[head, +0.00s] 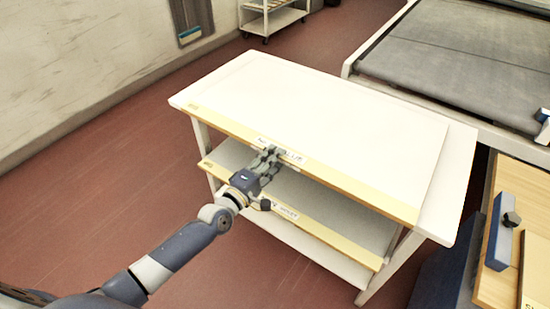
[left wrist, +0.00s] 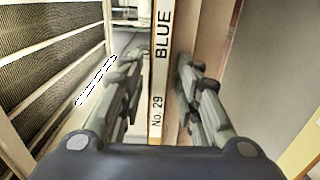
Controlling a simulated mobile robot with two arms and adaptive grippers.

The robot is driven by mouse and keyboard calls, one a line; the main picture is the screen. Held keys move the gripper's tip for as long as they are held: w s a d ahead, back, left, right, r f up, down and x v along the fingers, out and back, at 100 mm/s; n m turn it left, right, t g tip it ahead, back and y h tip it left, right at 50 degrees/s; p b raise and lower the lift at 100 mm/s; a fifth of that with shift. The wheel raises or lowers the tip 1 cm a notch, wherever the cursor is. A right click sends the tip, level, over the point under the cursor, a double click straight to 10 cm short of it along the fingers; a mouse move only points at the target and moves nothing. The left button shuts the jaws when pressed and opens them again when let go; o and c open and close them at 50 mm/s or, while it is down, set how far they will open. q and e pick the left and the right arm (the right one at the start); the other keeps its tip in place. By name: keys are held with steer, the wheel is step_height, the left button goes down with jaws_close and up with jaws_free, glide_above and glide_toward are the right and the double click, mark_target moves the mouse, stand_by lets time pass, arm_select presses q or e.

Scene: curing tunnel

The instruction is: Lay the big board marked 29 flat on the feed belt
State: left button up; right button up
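The big board (head: 330,110) is a large white panel with a yellowish front edge, lying flat on top of a white two-level rack. In the left wrist view its narrow edge reads "No. 29 BLUE" (left wrist: 160,80). My left gripper (head: 272,156) is at the middle of the board's front edge. In the left wrist view its fingers (left wrist: 160,95) are open, one on each side of the edge, with a visible gap on both sides. The feed belt appears to be the grey belt (head: 455,60) at the upper right. My right gripper is not in view.
A second board (head: 310,217) with a yellow labelled edge lies on the rack's lower level. A wooden bench (head: 533,195) with a blue block (head: 499,235) stands at the lower right. A cart (head: 276,20) stands at the back. Red floor (head: 110,160) is free at left.

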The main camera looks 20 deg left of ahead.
arm_select(q)
steer(key=shift+c, duration=0.2)
jaws_close()
